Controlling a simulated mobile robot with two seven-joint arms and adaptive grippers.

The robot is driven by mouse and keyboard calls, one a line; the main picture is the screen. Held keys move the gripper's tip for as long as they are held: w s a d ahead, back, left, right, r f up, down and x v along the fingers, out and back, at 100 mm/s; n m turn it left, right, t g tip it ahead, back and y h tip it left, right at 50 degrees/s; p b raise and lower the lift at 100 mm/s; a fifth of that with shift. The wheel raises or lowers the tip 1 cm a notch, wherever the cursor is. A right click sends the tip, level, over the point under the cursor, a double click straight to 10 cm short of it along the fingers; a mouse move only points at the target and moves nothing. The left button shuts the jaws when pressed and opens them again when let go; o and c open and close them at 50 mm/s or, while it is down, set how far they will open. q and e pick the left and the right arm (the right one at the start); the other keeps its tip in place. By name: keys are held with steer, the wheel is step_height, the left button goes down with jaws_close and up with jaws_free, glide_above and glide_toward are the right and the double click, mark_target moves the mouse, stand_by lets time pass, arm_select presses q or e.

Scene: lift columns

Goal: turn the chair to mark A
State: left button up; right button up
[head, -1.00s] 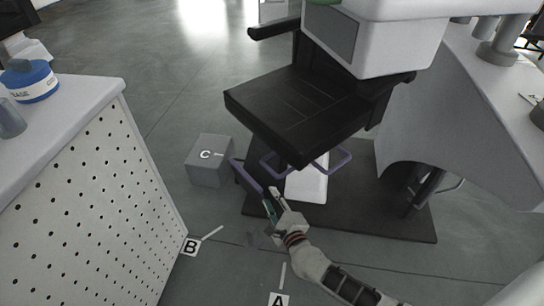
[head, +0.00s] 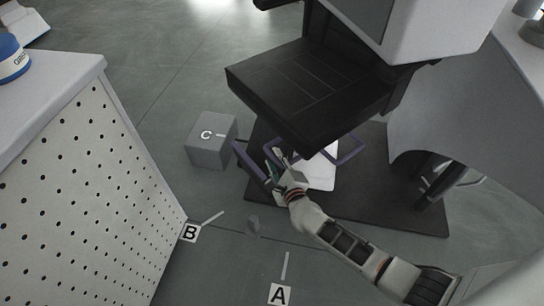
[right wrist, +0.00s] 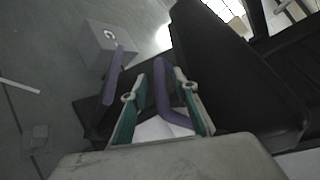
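The black chair (head: 305,85) stands on a dark base plate, its seat pointing to the lower left. Purple bars (head: 348,150) show under the seat; one purple bar also stands in the right wrist view (right wrist: 163,92). My right gripper (head: 273,163) is below the seat's front edge among these bars. In the right wrist view its fingers (right wrist: 158,92) are apart, with a purple bar between them in the picture; I cannot tell whether they touch it. Mark A (head: 279,294) is a floor label with a white line, nearer than the chair. My left gripper is not in view.
Mark B (head: 190,232) lies by the white perforated cabinet (head: 85,190) at left. A grey box (head: 211,142) marked C stands left of the chair. A white unit (head: 440,30) overhangs the chair's right side. Floor around A looks clear.

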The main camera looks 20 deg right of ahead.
steer(key=shift+w+f, duration=0.3)
steer(key=shift+w, duration=0.3)
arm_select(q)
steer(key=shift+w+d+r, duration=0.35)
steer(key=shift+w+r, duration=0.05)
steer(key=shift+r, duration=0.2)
arm_select(e)
steer(key=shift+w+r, duration=0.2)
steer(key=shift+w, duration=0.05)
